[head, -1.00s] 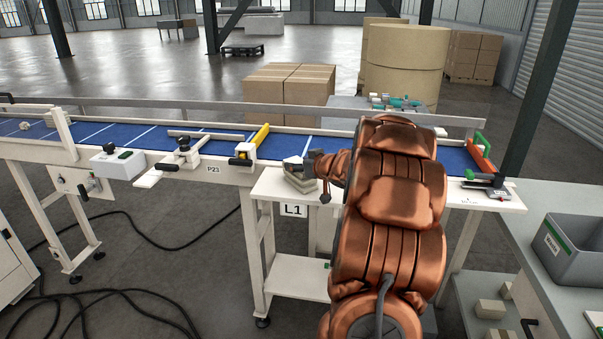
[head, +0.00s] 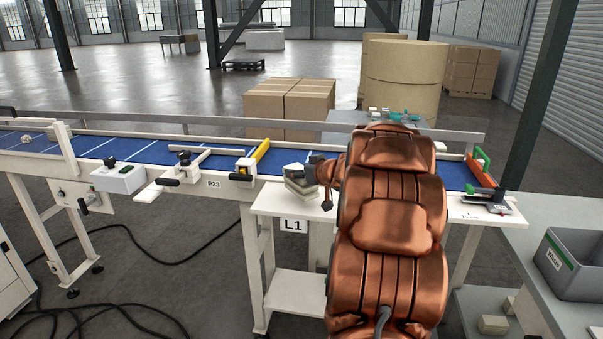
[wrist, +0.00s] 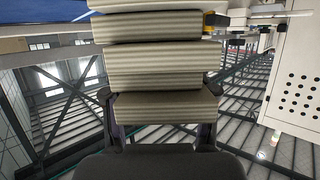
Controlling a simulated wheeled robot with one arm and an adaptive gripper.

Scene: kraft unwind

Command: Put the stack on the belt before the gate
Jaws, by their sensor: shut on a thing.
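The stack (head: 299,184) is several pale grey, ribbed pads piled up, at the left end of the white side table (head: 272,203) in the head view. In the wrist view the stack (wrist: 153,65) fills the upper middle, its layers slightly offset. My gripper (wrist: 160,98) is shut on the stack, with one dark finger on each side of its lowest visible layers. In the head view my gripper (head: 316,172) is partly hidden by my copper arm. The blue belt (head: 220,157) runs behind the stack.
A white rail (head: 250,122) lines the belt's far side. An orange and green fitting (head: 480,168) stands at the belt's right end. A grey bin (head: 575,258) sits on the right bench. My arm hides part of the belt. Bare belt shows right of the yellow bar.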

